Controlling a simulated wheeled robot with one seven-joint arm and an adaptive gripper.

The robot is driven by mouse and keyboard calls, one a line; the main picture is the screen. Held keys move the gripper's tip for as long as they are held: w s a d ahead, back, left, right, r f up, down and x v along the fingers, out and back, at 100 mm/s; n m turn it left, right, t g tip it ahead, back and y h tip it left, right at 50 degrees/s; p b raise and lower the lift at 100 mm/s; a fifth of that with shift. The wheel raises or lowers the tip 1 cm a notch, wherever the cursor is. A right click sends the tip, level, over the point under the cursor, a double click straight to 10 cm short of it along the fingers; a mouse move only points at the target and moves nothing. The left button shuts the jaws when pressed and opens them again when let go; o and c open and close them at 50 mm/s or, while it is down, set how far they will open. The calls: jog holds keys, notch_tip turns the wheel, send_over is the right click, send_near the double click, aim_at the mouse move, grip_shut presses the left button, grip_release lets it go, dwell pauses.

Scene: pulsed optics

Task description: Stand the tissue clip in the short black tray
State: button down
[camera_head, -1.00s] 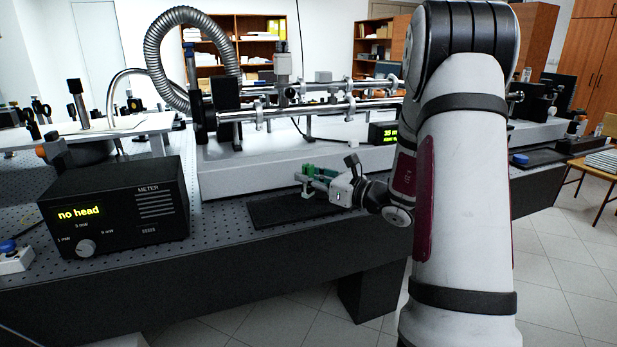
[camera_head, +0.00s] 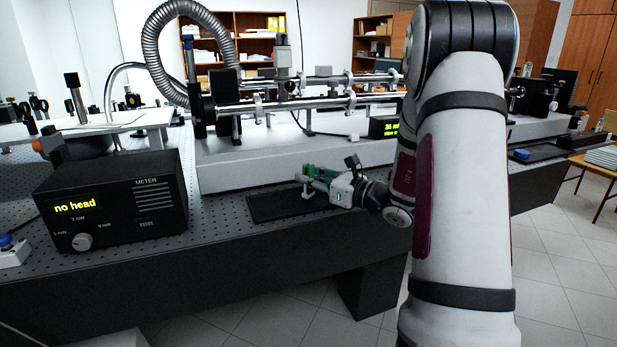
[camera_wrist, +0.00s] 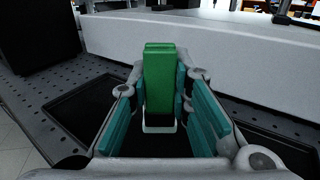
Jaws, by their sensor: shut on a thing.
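The tissue clip is a green upright block (camera_wrist: 160,75) with a dark lower part and a pale foot, between my gripper's teal finger pads in the wrist view. My gripper (camera_wrist: 165,100) is shut on it. In the head view my gripper (camera_head: 311,181) is over a black tray (camera_head: 266,207) on the perforated bench, and the green clip (camera_head: 309,170) shows at its fingers. The tray's left part also shows in the wrist view (camera_wrist: 75,108). I cannot tell whether the clip's foot touches the tray, as my fingers hide part of it.
A black meter (camera_head: 115,203) reading "no head" stands left of the tray. A long pale housing (camera_head: 255,160) with rails runs just behind the tray. Another black tray (camera_head: 545,152) with a blue item lies far right. The tray's left part is clear.

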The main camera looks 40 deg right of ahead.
jog(key=shift+f, duration=0.45)
jog(key=c, duration=1.4)
grip_release()
jog(key=shift+r, duration=0.1)
jog(key=shift+c, duration=0.3)
jog(key=shift+r+p, duration=2.45)
jog(key=shift+r, duration=1.55)
